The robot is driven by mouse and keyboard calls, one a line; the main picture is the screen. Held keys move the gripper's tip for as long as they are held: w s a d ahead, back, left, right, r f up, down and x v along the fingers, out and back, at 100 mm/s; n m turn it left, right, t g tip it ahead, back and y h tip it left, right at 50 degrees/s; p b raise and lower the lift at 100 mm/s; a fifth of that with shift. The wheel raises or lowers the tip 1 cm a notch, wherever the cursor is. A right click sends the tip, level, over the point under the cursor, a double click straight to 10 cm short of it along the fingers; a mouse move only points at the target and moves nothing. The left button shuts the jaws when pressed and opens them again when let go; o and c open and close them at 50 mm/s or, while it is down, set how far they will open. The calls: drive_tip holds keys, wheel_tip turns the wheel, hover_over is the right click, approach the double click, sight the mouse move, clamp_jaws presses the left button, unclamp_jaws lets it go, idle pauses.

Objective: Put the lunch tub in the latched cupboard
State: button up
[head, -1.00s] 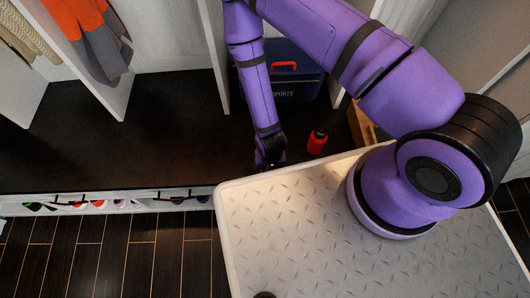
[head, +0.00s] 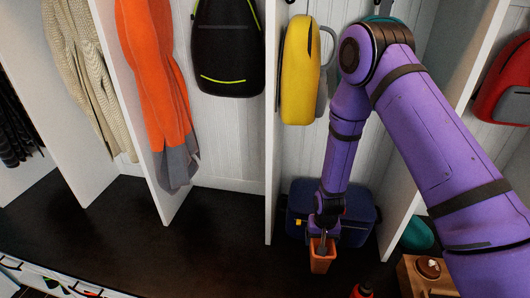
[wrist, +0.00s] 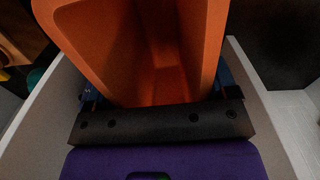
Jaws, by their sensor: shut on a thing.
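An orange, open-topped tub (head: 322,262), likely the lunch tub, hangs from my gripper (head: 323,237) in front of a blue bag. My gripper is shut on it. In the wrist view the tub (wrist: 95,45) fills the upper middle, with its hollow inside showing and no contents to be made out. Parts of my gripper's fingers show at the tub's lower left and right there. I see no latched cupboard that I can make out in these views.
The blue bag (head: 300,205) stands in the cubby, between white dividers (head: 271,130). A yellow bag (head: 299,70) hangs above it. A red bottle (head: 362,291) and a wooden box (head: 422,280) are at lower right. The dark bench (head: 195,240) is clear to the left.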

drive_tip(key=w+d+r, duration=0.8)
drive_tip(key=d+r, duration=0.4)
drive_tip(key=r, duration=0.1)
drive_tip(key=shift+w+r+n, duration=0.2)
drive_tip(key=shift+w+n, duration=0.05)
drive_tip(key=shift+n, duration=0.15)
drive_tip(key=shift+d, duration=0.1)
